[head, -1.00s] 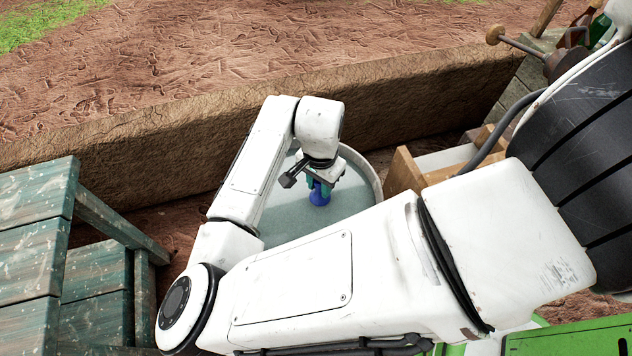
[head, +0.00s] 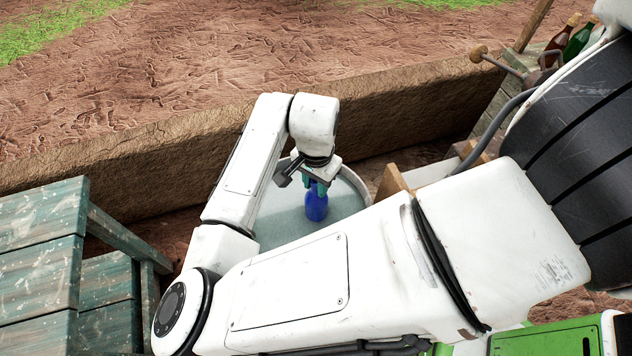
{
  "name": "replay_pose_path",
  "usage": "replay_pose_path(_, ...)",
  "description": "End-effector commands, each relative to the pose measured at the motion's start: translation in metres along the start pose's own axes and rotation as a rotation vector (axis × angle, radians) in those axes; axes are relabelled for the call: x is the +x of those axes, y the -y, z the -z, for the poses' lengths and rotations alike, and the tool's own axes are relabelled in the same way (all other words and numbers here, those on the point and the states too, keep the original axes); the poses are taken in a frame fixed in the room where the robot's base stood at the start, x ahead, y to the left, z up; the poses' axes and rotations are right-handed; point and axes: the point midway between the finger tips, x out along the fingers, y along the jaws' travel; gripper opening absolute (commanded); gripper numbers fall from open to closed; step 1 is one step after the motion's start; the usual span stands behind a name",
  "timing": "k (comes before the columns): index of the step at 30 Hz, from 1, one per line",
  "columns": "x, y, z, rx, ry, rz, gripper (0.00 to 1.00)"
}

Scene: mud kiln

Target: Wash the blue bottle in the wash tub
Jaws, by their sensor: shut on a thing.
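The blue bottle (head: 316,207) hangs below my gripper (head: 317,186) in the head view. My gripper is shut on its upper part, and the fingers hide its top. The bottle is roughly upright, over the round wash tub (head: 358,184). The tub's pale rim and grey-green water surface show behind and beside it, while my arm covers the near side. I cannot tell whether the bottle's bottom touches the water.
A weathered green wooden table (head: 40,215) with a lower step stands at left. A mud wall (head: 400,125) runs behind the tub. A wooden crate (head: 393,182) is right of the tub. Brown and green bottles (head: 577,40) stand at the upper right.

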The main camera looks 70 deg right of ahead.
Motion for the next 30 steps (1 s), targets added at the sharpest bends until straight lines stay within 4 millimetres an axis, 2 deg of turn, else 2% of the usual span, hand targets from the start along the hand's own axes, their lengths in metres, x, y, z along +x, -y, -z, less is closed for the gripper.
replay_pose_path(1,-0.011,0.0,0.0,0.0,-0.001,0.0,0.0)
replay_pose_path(22,-0.085,0.0,0.0,0.0,-0.001,0.001,0.0)
replay_pose_path(25,-0.092,0.0,0.0,0.0,-0.001,0.001,0.0)
replay_pose_path(30,-0.091,0.0,0.0,-0.001,-0.001,0.001,0.0)
